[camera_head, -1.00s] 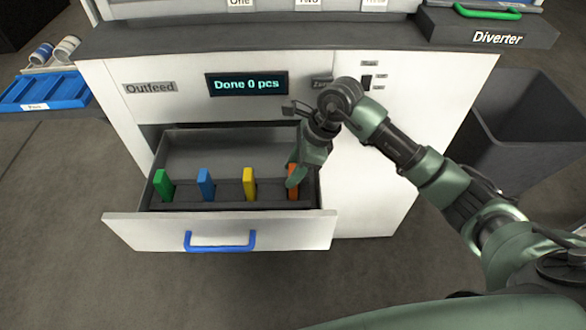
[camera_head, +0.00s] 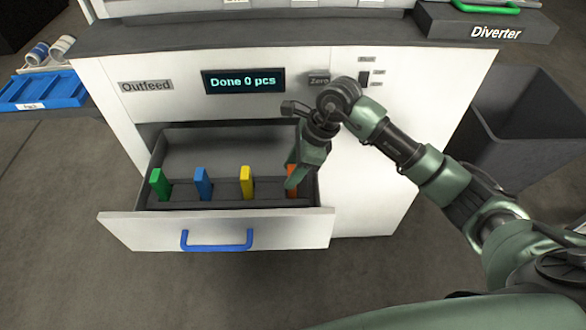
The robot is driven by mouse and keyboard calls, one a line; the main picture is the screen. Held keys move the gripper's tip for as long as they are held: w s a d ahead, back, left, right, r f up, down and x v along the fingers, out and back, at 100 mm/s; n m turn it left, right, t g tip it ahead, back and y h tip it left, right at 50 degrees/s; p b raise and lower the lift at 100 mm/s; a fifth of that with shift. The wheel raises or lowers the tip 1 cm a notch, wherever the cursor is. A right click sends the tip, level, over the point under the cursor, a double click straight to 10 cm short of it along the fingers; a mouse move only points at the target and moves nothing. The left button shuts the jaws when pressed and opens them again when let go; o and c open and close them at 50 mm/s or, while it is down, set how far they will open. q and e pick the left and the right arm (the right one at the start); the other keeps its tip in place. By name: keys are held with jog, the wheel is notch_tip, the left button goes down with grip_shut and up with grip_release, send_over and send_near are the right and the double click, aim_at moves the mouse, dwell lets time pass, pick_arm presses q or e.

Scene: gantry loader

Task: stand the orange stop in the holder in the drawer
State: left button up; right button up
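The orange stop (camera_head: 293,178) stands upright at the right end of the row in the open drawer (camera_head: 215,229). My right gripper (camera_head: 292,183) reaches down into the drawer at the orange stop and covers part of it. The fingers overlap the stop, and I cannot tell whether they are closed on it. The holder (camera_head: 222,192) is a dark strip across the drawer, with green (camera_head: 160,184), blue (camera_head: 203,183) and yellow (camera_head: 247,182) stops standing upright in it. The foot of the orange stop is at the strip's right end. My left gripper is not in view.
The drawer has a blue handle (camera_head: 217,246) and sits below a display (camera_head: 243,81) reading "Done 0 pcs". A dark bin (camera_head: 525,130) stands at the right. A blue tray (camera_head: 45,90) lies at the left. The drawer's back half is empty.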

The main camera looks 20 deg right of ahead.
jog(key=shift+o, duration=1.4)
jog(key=shift+f, duration=0.2)
